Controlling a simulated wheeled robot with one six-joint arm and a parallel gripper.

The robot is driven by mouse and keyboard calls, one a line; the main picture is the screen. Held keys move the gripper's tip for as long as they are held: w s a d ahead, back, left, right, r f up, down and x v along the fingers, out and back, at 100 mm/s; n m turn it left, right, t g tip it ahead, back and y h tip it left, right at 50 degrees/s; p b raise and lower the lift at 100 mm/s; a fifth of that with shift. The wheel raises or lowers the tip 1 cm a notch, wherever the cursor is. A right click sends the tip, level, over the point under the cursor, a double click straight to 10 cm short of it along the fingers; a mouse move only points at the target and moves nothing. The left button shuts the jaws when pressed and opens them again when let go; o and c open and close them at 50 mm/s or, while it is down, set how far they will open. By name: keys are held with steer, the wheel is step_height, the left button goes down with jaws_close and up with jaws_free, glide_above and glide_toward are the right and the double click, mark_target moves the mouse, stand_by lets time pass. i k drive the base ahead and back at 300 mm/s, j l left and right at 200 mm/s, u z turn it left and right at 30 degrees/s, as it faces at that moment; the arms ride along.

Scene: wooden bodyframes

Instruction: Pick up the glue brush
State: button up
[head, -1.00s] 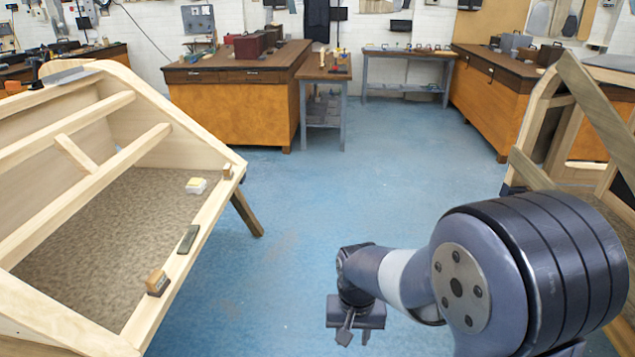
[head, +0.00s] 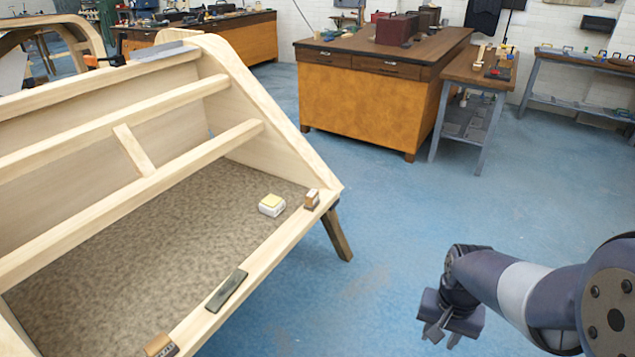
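No item is clearly recognisable as the glue brush. Small items lie on the front rail of the wooden bodyframe (head: 285,228): a brown and pale block (head: 312,199) at the far end, a dark grey-green flat piece (head: 227,290) in the middle, and another brown block (head: 160,346) at the near end, cut by the picture's edge. I cannot tell whether any of these is the brush. My gripper (head: 443,336) hangs over the blue floor at the lower right, pointing down, well apart from the frame. Its fingers are apart with nothing between them.
A white block with a yellow top (head: 271,206) lies on the frame's brown speckled panel (head: 140,255). The frame's splayed leg (head: 338,236) stands on the floor. A wooden cabinet bench (head: 365,105) and a small grey-legged table (head: 477,75) stand behind. Open blue floor lies between.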

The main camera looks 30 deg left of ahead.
mark_target(312, 201)
steer(key=i+u, duration=0.45)
steer(key=i+l+u, duration=0.2)
steer(key=i+u, duration=0.25)
steer(key=i, duration=0.15)
steer(key=i+l+u, duration=0.7)
steer(key=u, duration=0.15)
steer(key=i+l+u, duration=0.65)
steer(key=l+u, duration=0.15)
steer(key=i+l+u, duration=0.2)
steer(key=l+u, duration=0.2)
steer(key=l, duration=0.15)
